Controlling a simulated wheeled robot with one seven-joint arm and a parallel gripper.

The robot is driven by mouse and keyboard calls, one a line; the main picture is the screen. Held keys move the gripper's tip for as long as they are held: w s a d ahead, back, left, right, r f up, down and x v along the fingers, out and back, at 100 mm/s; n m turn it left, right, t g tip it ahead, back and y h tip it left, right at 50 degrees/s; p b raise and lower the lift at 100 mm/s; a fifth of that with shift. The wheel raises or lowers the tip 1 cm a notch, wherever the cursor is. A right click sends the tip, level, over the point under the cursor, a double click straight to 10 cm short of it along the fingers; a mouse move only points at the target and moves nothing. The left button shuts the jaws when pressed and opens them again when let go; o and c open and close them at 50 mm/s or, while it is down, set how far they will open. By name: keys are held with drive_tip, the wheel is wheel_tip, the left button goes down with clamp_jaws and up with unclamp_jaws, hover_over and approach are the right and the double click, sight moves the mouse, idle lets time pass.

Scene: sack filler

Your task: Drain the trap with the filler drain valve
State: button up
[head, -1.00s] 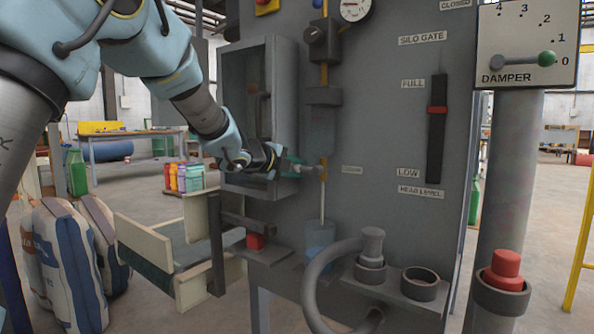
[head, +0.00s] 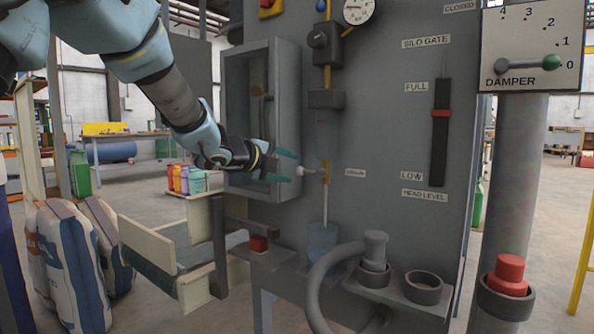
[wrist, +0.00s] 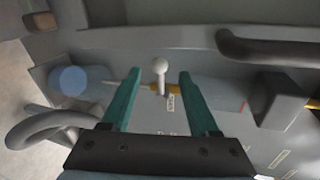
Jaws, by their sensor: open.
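The filler drain valve (head: 326,173) is a small brass fitting below the trap (head: 326,135) on the grey panel. Its lever ends in a pale round knob (head: 300,171) pointing left, toward my gripper. My gripper (head: 286,166) is open and empty, with its teal fingers just left of the knob. In the wrist view the knob (wrist: 160,66) appears between the fingertips (wrist: 160,76), slightly beyond them. I see no contact. A thin pale line runs from the valve down to a bluish cup (head: 322,237); I cannot tell whether it is tube or liquid.
A hose (head: 322,285) and a shelf with round holders (head: 423,287) stand lower right. A red button (head: 258,243) is below. Filled sacks (head: 64,265) stand at left.

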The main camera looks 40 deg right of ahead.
drive_tip(key=v, duration=0.5)
idle(0.4)
drive_tip(key=w+a+f+n+t+y, duration=0.3)
drive_tip(key=w+a+f+n+t, duration=0.15)
drive_tip(key=w+a+n, duration=0.45)
drive_tip(key=w+a+f+n+y, duration=0.1)
drive_tip(key=a+f+n+y, duration=0.4)
drive_tip(key=a, duration=0.6)
drive_tip(key=w+a+f+n+y, duration=0.1)
drive_tip(key=a+f+n+y, duration=0.1)
drive_tip(key=a+f+n, duration=0.65)
drive_tip(key=s+a+f+n+g+y, duration=0.25)
drive_tip(key=s+a+n, duration=0.35)
drive_tip(key=s+a, duration=0.3)
drive_tip(key=s+a+f+n+g+y, duration=0.2)
drive_tip(key=s+a+f+n+g, duration=0.25)
drive_tip(key=s+a, duration=0.4)
wheel_tip(320, 180, up, 27)
drive_tip(key=w+a+p, duration=0.1)
drive_tip(key=p, duration=2.6)
drive_tip(key=shift+w+a+n+t, duration=0.2)
drive_tip(key=shift+w+n+t, duration=0.15)
drive_tip(key=shift+n+t, duration=0.1)
